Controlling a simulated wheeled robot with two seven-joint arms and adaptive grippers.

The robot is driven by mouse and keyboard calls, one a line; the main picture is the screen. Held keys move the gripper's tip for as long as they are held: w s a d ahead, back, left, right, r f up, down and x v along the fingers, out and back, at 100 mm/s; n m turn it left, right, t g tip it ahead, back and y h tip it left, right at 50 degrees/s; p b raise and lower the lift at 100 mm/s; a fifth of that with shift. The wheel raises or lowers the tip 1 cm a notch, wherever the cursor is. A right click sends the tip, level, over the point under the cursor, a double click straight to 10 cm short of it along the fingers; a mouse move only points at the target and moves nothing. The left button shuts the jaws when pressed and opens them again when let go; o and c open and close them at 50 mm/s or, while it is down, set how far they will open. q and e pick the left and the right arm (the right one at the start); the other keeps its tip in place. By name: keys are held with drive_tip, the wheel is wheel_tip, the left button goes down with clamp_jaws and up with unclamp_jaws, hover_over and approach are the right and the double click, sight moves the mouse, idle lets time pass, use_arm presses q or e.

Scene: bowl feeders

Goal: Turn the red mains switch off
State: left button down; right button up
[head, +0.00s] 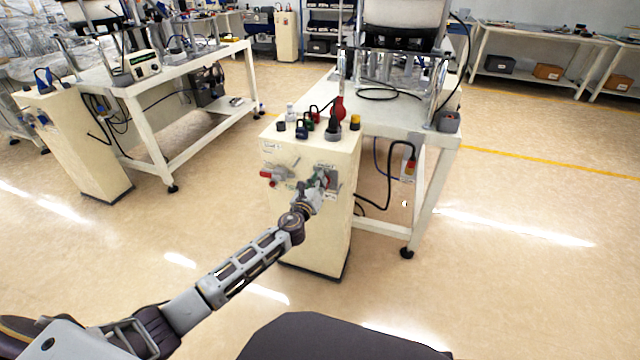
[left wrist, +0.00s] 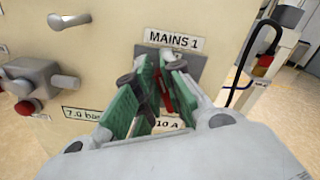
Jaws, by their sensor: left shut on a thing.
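The red mains switch (left wrist: 164,93) is on the front of a cream cabinet (head: 310,245), on a grey plate (left wrist: 205,62) under a "MAINS 1" label (left wrist: 173,40). In the left wrist view only a narrow red part of it shows between green finger pads, so its handle angle is hard to read. My left gripper (head: 320,183) is at the upper right of the cabinet front. Its fingers also show in the left wrist view (left wrist: 155,90), shut on the switch. A "10 A" label (left wrist: 168,124) is partly hidden below the fingers. My right gripper is not in view.
Left of the switch are a grey fitting with a red knob (left wrist: 28,107) and a metal lever (left wrist: 69,20). Knobs and connectors, including a yellow-topped one (head: 355,121), stand on the cabinet top. A white table (head: 430,140) adjoins the cabinet. The floor in front is clear.

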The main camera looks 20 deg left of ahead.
use_arm(q)
drive_tip(key=n+b, duration=0.1)
drive_tip(key=n, duration=0.3)
drive_tip(key=a+f+n+b, duration=0.1)
drive_tip(key=n, duration=0.3)
drive_tip(key=f+n+b, duration=0.1)
drive_tip(key=n, duration=0.3)
drive_tip(key=shift+a+f+n, duration=0.2)
drive_tip(key=shift+f+n, duration=0.05)
drive_tip(key=shift+n, duration=0.15)
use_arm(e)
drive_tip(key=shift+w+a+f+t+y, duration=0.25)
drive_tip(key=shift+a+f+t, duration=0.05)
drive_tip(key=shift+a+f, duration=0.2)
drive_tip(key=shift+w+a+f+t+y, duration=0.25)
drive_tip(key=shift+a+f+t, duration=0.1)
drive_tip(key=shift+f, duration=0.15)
use_arm(q)
drive_tip(key=c, duration=1.5)
unclamp_jaws()
drive_tip(key=shift+s, duration=0.15)
